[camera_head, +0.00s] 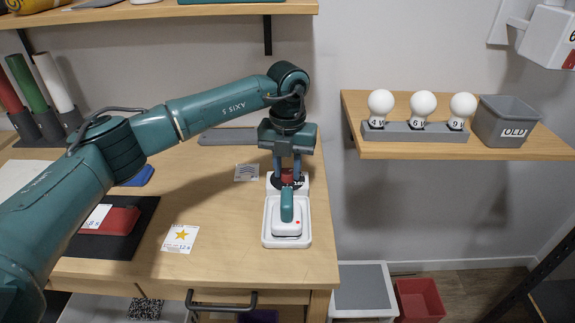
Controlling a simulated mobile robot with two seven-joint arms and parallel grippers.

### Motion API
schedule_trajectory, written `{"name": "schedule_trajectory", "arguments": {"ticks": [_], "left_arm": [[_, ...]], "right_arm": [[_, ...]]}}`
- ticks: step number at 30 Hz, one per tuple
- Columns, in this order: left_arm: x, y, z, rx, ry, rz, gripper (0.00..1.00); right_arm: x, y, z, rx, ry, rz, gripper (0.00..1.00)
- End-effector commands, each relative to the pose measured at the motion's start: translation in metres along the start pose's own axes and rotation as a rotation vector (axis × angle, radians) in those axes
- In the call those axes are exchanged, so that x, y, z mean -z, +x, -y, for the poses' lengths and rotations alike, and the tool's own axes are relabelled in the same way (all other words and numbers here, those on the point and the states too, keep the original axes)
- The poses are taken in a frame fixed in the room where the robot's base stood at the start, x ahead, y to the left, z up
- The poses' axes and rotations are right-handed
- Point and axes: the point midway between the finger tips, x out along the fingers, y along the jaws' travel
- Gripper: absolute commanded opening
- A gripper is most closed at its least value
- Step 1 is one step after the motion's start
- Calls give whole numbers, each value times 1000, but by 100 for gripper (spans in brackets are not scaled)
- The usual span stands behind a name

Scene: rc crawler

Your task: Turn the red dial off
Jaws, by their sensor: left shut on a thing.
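The red dial (288,175) sits on a dark disc at the back end of a white device on the wooden table, near its right edge. My left gripper (288,173) reaches down from above and is shut on the red dial, with one finger on each side of it. The fingers hide part of the dial, and its pointing direction cannot be told. A teal handled piece (287,206) with a white base and a small red dot lies in the white tray (268,240) just in front of the dial. My right gripper is not in view.
A wall shelf (520,148) at right holds several white bulbs (422,104) and a grey bin (505,122) marked OLD. A black mat (135,240) with a red block (110,220) and a star card (181,238) lie left. A red bin (418,300) stands on the floor.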

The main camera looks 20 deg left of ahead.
Motion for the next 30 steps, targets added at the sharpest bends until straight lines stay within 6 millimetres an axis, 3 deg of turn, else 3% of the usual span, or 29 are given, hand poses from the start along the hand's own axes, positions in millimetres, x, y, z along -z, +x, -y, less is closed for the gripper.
{"name": "schedule_trajectory", "arguments": {"ticks": [18, 30], "left_arm": [[-1, -2, 0, 2, -586, 2, 4], [-1, -2, 0, 2, -882, 2, 4]], "right_arm": [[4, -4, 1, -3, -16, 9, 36], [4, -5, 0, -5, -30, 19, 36]]}}
